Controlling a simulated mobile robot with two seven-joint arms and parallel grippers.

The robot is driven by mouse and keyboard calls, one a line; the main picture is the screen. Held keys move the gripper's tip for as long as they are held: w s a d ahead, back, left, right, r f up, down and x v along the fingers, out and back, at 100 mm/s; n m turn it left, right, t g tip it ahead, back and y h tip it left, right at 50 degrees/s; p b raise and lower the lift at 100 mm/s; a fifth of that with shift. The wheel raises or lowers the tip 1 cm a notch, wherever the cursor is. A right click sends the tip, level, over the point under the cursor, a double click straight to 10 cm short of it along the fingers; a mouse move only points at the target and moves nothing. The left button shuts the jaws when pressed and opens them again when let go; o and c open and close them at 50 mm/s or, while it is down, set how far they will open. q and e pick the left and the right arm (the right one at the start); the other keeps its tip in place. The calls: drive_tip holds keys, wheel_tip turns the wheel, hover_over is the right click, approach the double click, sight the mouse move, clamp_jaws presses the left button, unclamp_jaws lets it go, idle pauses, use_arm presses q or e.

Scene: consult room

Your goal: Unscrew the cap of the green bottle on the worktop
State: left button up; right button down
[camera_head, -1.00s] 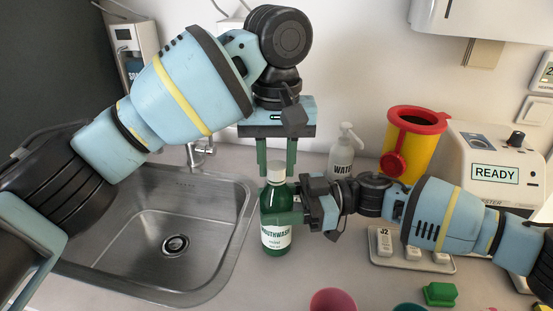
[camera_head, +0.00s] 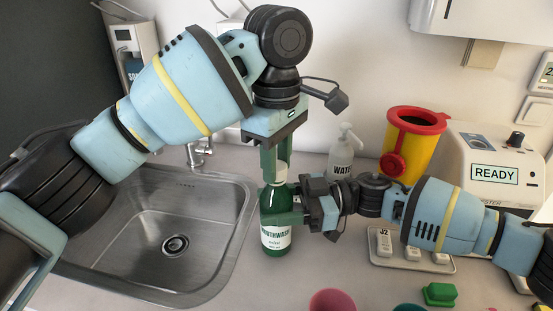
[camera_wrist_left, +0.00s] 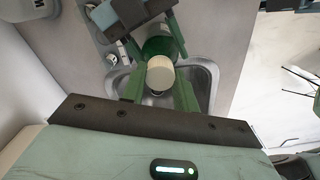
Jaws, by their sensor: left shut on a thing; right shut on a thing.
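The green bottle (camera_head: 276,238) stands upright on the worktop, right of the sink, with a "MOUTHWASH" label. Its pale cap (camera_head: 282,173) is partly covered by a finger in the head view. My left gripper (camera_head: 275,168) comes down from above and is shut on the cap. In the left wrist view the cap (camera_wrist_left: 161,74) lies between the two green fingers, with the green bottle (camera_wrist_left: 158,46) behind it. My right gripper (camera_head: 284,207) is shut on the bottle's body from the right. Whether the cap has loosened cannot be told.
The steel sink (camera_head: 150,240) is just left of the bottle. A white water bottle (camera_head: 342,158), a yellow bin with a red rim (camera_head: 408,150) and a tester marked READY (camera_head: 490,175) stand at the right. A pink cup (camera_head: 333,300) is in front.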

use_arm(q)
drive_tip(key=shift+r, duration=0.65)
drive_tip(key=shift+r, duration=0.4)
idle(0.4)
drive_tip(key=shift+r, duration=2.05)
use_arm(e)
drive_tip(key=shift+c, duration=2.3)
unclamp_jaws()
use_arm(q)
drive_tip(key=shift+w+f+b, duration=0.2)
drive_tip(key=shift+f+b, duration=0.2)
drive_tip(key=shift+f, duration=0.65)
use_arm(e)
drive_tip(key=w+d, duration=0.1)
drive_tip(key=d, duration=0.6)
drive_tip(key=shift+d, duration=0.25)
